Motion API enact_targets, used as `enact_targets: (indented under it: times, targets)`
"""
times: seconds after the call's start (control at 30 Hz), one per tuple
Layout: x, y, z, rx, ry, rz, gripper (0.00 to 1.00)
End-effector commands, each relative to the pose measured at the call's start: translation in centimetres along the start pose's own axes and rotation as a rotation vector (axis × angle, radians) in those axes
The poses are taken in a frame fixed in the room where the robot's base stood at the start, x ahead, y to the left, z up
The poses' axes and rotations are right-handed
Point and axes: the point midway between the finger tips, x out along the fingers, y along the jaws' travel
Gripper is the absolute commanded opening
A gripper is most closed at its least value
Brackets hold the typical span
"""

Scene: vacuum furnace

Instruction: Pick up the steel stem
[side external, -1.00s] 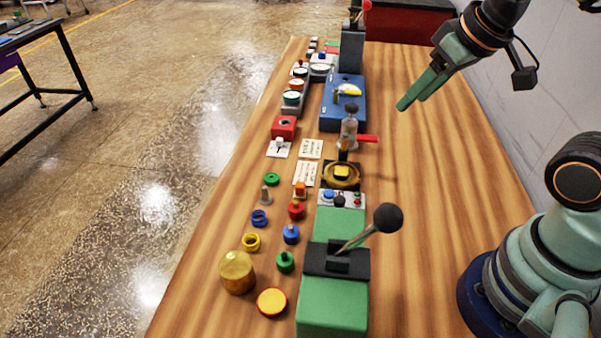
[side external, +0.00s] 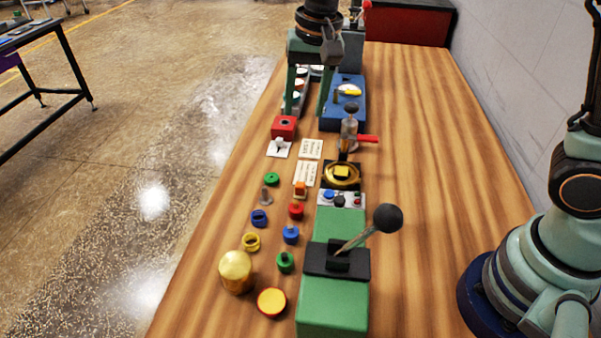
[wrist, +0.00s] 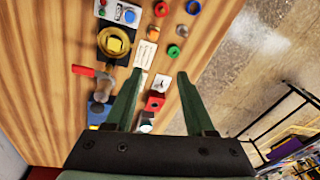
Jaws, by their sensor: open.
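The steel stem (side external: 265,194) is a small grey upright post with a wider foot. It stands on the wooden table, near a green ring (side external: 271,179) and a blue ring (side external: 259,218). In the wrist view the stem (wrist: 182,31) shows small, beyond the fingertips and beside the green ring (wrist: 173,51). My gripper (side external: 304,114) points down over the table, farther up the row than the stem and clear of it.
A red block (side external: 284,127) and a white card with a small knob (side external: 279,149) lie between my gripper and the stem. A clamp with a red handle (side external: 350,130) and a black-knobbed lever (side external: 386,218) rise nearby.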

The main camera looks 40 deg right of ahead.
Motion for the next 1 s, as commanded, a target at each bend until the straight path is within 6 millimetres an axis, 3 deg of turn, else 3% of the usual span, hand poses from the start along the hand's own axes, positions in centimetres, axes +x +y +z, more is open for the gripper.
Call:
enact_targets:
  times: [0.2, 0.4, 0.57, 0.83, 1.0]
  targets:
    - [5.6, -4.8, 1.1, 0.146, -0.067, 0.076, 0.55]
    - [8.9, -7.0, 2.2, 0.233, -0.09, 0.12, 0.55]
    - [10.2, -7.4, 2.5, 0.255, -0.094, 0.132, 0.55]
    - [14.5, -6.8, 3.0, 0.255, -0.095, 0.134, 0.55]
    - [16.1, -6.6, 3.1, 0.255, -0.094, 0.132, 0.55]
